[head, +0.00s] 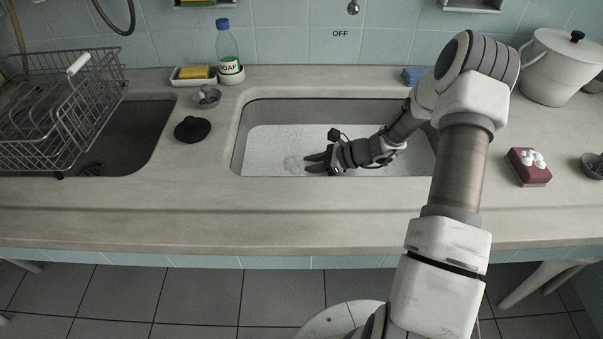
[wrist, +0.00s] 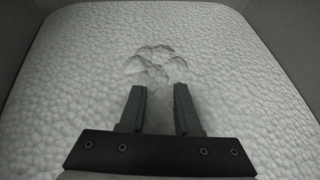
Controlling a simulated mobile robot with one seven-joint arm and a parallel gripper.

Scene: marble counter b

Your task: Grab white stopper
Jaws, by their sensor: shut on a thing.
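My gripper (head: 309,163) reaches down into the right-hand sink basin (head: 240,135), which holds pale, pebbly foam (head: 270,145). In the wrist view my gripper (wrist: 159,92) has its two dark fingers a little apart. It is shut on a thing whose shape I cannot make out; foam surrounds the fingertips. No white stopper can be clearly seen in either view. Clear bubbles show just beyond the fingertips in the wrist view (wrist: 151,62) and left of them in the head view (head: 292,165).
A black round lid-like piece (head: 193,129) and a small grey bowl (head: 207,97) lie between the basins. A wire dish rack (head: 60,115) stands left. A soap bottle (head: 226,45) stands behind. A red box (head: 528,168) and white pot (head: 560,68) are right. Basin walls surround my gripper.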

